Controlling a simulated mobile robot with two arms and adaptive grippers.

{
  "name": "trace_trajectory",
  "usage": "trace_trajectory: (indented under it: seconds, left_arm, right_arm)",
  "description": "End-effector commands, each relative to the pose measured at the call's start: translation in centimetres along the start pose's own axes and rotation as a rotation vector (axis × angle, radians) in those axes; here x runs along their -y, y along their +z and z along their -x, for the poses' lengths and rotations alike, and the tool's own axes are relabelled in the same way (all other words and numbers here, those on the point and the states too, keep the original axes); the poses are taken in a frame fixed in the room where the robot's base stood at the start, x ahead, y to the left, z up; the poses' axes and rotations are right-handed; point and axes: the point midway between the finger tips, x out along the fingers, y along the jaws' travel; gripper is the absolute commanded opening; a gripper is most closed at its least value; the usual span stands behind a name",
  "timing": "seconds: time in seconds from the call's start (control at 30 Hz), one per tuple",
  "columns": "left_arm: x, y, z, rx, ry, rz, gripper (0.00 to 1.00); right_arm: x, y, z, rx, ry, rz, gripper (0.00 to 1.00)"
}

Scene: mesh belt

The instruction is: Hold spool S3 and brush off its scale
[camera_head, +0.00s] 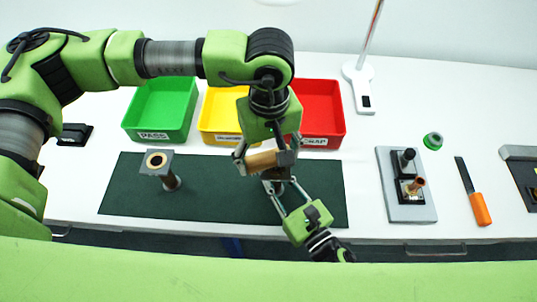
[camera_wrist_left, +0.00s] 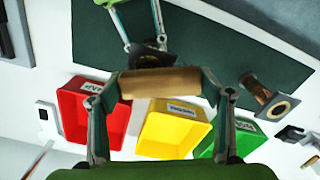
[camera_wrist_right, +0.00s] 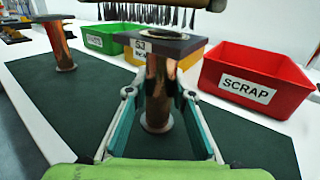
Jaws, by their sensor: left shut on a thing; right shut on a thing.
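Spool S3 (camera_wrist_right: 158,90) stands upright on the dark green mat (camera_head: 225,203). It has a copper-coloured barrel, a dark square top flange and an "S3" label. My right gripper (camera_wrist_right: 159,97) is shut around its barrel; in the head view this gripper (camera_head: 276,189) reaches in from the front. My left gripper (camera_head: 268,155) is shut on a brush with a tan wooden back (camera_wrist_left: 160,82). The brush's dark bristles (camera_wrist_right: 150,14) hang over the flange in the right wrist view. I cannot tell whether they touch it. The scale is not clear to see.
Another spool (camera_head: 170,181) stands on the mat at the left. Green (camera_head: 153,136), yellow (camera_head: 219,138) and red (camera_head: 320,142) bins line the back of the mat. A grey fixture (camera_head: 408,213) and an orange-handled tool (camera_head: 480,209) lie to the right.

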Motion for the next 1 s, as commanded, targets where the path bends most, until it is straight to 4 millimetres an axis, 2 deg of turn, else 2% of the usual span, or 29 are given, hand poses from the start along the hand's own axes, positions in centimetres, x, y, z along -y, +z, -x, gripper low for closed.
trace_trajectory:
  seconds: [0.8, 1.0]
  left_arm:
    - [-0.06, 0.00, -0.85, 0.000, 0.001, 0.000, 0.55]
    - [-0.80, -0.02, -0.78, 0.000, 0.000, 0.001, 0.55]
  right_arm:
    - [0.00, 0.01, 0.00, 0.000, 0.000, 0.000, 0.00]
    - [-0.01, 0.01, 0.00, 0.000, 0.000, 0.000, 0.00]
